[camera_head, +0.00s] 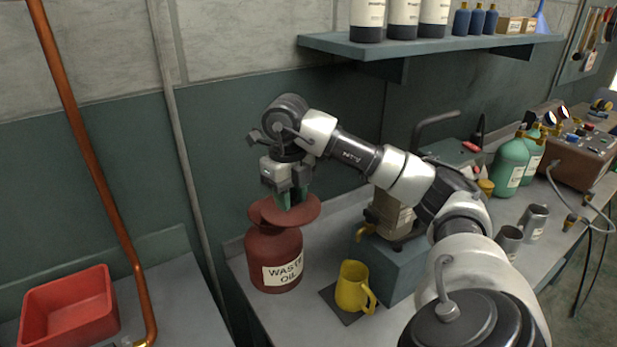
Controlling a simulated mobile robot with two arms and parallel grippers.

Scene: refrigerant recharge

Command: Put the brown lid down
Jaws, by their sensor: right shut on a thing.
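The brown lid (306,209) is a reddish-brown disc in the head view, over the top of the dark red "WASTE OIL" container (262,252). It overlaps the container's mouth, shifted a little to the right and apparently tilted. I cannot tell whether it touches the rim. My right gripper (291,201) points down from above and is shut on the lid, its greenish fingertips at the lid's top. My left gripper is not in view.
A yellow jug (353,287) stands on a dark mat right of the container, near a blue-grey box (388,268) carrying a pump. Two metal cups (509,240) and green cylinders (511,165) stand farther right. A red bin (70,310) sits left. A shelf (430,44) hangs above.

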